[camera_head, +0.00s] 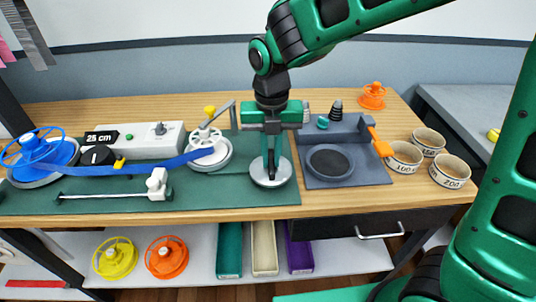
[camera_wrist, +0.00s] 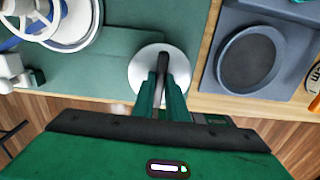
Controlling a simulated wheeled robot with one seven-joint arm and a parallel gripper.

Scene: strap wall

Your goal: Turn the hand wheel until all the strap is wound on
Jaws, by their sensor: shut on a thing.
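In the wrist view the disc (camera_wrist: 142,68) shows around the fingertips, and part of the wheel (camera_wrist: 30,15) shows at top left. The post's lower end is partly hidden.
A grey tray (camera_head: 375,172) with a round recess lies right of my gripper, with bowls (camera_head: 428,140) beyond. A white box marked 25 cm (camera_head: 145,138) and a metal rod with a white slider (camera_head: 157,184) are left. Yellow and orange spools (camera_head: 166,257) lie on the lower shelf.

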